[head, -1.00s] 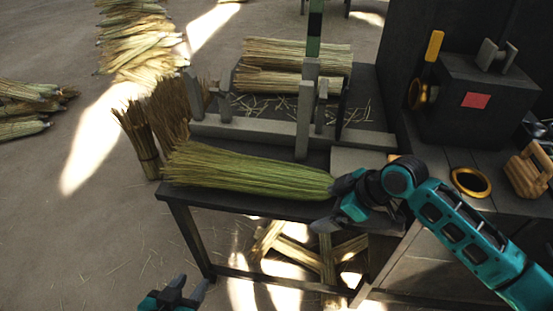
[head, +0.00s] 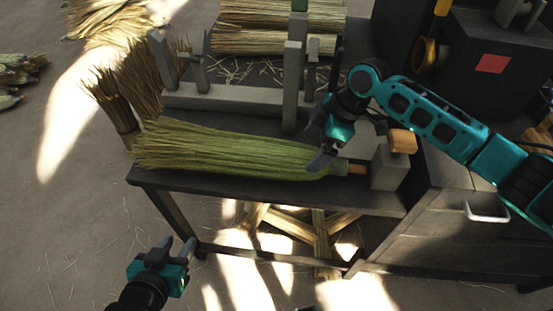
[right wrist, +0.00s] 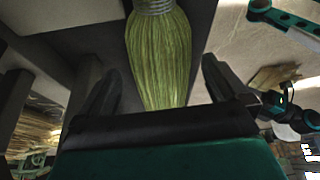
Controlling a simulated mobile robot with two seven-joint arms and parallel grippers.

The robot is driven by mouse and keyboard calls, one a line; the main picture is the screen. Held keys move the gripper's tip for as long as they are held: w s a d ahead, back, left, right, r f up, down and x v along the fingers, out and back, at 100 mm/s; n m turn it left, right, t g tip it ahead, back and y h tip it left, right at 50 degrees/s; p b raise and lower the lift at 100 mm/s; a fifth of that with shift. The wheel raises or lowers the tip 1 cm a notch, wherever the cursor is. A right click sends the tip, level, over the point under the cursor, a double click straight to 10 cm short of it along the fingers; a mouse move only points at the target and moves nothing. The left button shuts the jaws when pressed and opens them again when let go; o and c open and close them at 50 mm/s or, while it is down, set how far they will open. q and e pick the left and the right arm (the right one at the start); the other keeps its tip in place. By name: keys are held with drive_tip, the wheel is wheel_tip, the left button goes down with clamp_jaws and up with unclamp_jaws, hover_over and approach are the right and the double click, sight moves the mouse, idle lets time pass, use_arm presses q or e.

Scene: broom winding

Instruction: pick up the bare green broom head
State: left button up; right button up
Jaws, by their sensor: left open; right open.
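The green broom head (head: 230,152) lies on the dark bench, bristles to the left. My left gripper (head: 179,245) is open and empty, low in front of the bench.
A grey upright frame (head: 230,100) stands behind the broom head. Straw bundles (head: 275,40) lie at the back, and a brown bundle (head: 120,105) stands at the left. A dark cabinet (head: 430,225) with a light handle is at the right. Floor in front is open.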

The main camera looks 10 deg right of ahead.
sight(307, 153)
drive_tip(key=shift+b+x, duration=0.6)
drive_tip(key=shift+x, duration=2.2)
drive_tip(key=shift+d, duration=0.15)
drive_tip(key=shift+c, duration=0.5)
drive_tip(key=c, duration=1)
drive_tip(key=shift+w, duration=0.1)
drive_tip(key=shift+c, duration=1.2)
drive_tip(key=shift+r, duration=0.2)
